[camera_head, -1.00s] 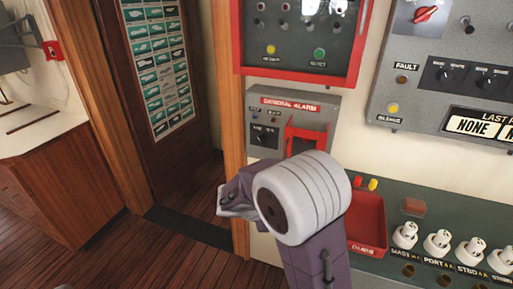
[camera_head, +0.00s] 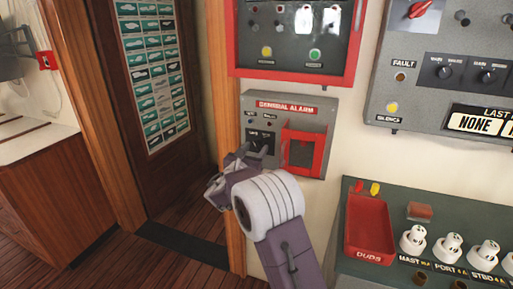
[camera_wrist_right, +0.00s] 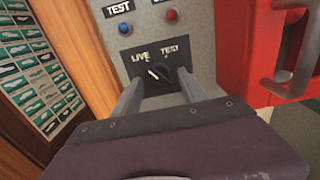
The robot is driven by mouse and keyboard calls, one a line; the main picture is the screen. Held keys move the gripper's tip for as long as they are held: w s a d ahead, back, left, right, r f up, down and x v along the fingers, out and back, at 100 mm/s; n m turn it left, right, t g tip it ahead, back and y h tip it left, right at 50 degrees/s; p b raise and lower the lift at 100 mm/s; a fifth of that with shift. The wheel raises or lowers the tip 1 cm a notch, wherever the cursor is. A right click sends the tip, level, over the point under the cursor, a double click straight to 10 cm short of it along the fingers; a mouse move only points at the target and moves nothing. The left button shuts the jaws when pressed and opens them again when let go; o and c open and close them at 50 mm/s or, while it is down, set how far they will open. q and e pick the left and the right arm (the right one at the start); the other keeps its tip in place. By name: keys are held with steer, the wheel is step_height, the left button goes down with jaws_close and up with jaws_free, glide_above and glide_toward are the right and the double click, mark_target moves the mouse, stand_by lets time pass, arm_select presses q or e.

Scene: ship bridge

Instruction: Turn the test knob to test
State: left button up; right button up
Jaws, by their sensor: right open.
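The test knob (camera_wrist_right: 158,73) is a small black rotary knob on a black plate marked LIVE on the left and TEST on the right. In the right wrist view its white pointer line leans up and to the left, toward LIVE. The knob sits on the grey general alarm box (camera_head: 257,103) on the wall. My right gripper (camera_head: 240,160) is in front of the box's lower left part. In the right wrist view my right gripper (camera_wrist_right: 160,92) is open, with one finger on each side of the knob plate. I cannot tell whether the fingers touch anything. My left gripper is out of view.
A red frame with a handle (camera_head: 304,150) stands out right beside the knob. A red-framed panel (camera_head: 292,72) hangs above the box. A red tray (camera_head: 369,229) and several white knobs are at the lower right. A wooden door post (camera_head: 229,170) is close on the left.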

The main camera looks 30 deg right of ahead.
steer(key=shift+x, duration=0.85)
jaws_close()
steer(key=shift+f+b, duration=0.1)
steer(key=shift+b, duration=0.35)
steer(key=m+b, duration=1.1)
steer(key=b, duration=0.4)
steer(key=shift+f, duration=0.15)
steer(key=shift+r+m+b, duration=0.25)
steer(key=shift+m+b, duration=1.1)
steer(key=shift+m, duration=0.15)
